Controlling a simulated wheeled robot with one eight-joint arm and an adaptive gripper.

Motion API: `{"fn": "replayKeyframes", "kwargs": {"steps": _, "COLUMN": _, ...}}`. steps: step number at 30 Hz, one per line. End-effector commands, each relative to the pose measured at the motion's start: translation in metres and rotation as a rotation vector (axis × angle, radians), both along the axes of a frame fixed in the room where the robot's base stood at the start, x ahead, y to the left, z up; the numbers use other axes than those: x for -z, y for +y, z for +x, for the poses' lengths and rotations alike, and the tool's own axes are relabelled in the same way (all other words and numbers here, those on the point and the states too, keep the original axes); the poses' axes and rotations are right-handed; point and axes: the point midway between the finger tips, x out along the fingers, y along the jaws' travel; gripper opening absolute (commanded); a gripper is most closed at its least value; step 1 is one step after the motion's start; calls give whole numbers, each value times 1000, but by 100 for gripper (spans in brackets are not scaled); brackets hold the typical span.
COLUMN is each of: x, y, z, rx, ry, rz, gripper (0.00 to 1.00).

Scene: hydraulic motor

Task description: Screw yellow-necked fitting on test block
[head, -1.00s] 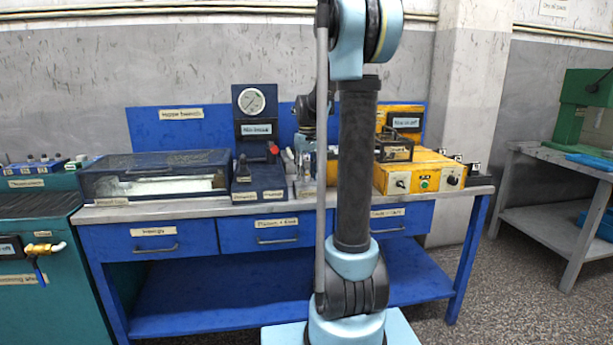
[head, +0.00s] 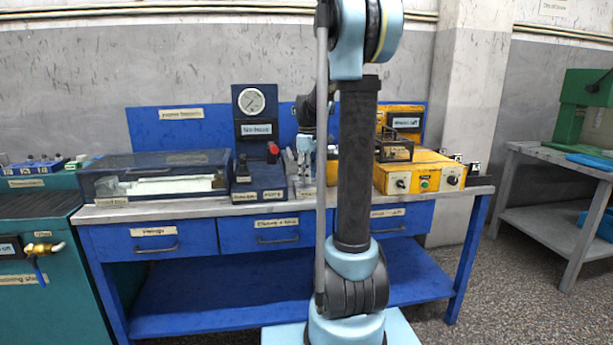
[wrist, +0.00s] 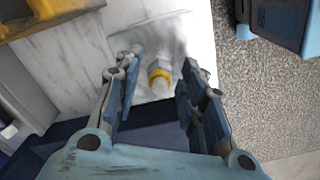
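In the wrist view the yellow-necked fitting (wrist: 160,78) shows as a small pale piece with a yellow ring. It lies between the fingers of my gripper (wrist: 155,84), which are open, with a visible gap on each side. Whether the fingers are level with the fitting or above it, I cannot tell. A light grey metal piece (wrist: 128,40), possibly the test block, shows behind and around the fitting; its outline is blurred. In the head view my gripper (head: 304,150) is small over the bench, partly hidden by my arm, and the fitting cannot be made out.
The blue workbench (head: 190,209) carries a clear-lidded case (head: 155,175), a gauge stand (head: 254,120) and a yellow control box (head: 425,175). In the wrist view a yellow edge (wrist: 60,14) is at upper left, and speckled floor (wrist: 255,90) at right.

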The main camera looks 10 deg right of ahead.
Motion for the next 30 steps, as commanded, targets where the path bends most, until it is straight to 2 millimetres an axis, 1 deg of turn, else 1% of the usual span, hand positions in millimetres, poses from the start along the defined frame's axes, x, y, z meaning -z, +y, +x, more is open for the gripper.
{"fn": "replayKeyframes", "kwargs": {"steps": 5, "x": 0, "y": 0, "z": 0, "rx": -32, "ry": 0, "rz": 0, "gripper": 38}}
{"fn": "replayKeyframes", "kwargs": {"steps": 24, "x": 0, "y": 0, "z": 0, "rx": -676, "ry": 0, "rz": 0, "gripper": 38}}
{"fn": "replayKeyframes", "kwargs": {"steps": 27, "x": 0, "y": 0, "z": 0, "rx": -754, "ry": 0, "rz": 0, "gripper": 38}}
{"fn": "replayKeyframes", "kwargs": {"steps": 30, "x": 0, "y": 0, "z": 0, "rx": -793, "ry": 0, "rz": 0, "gripper": 38}}
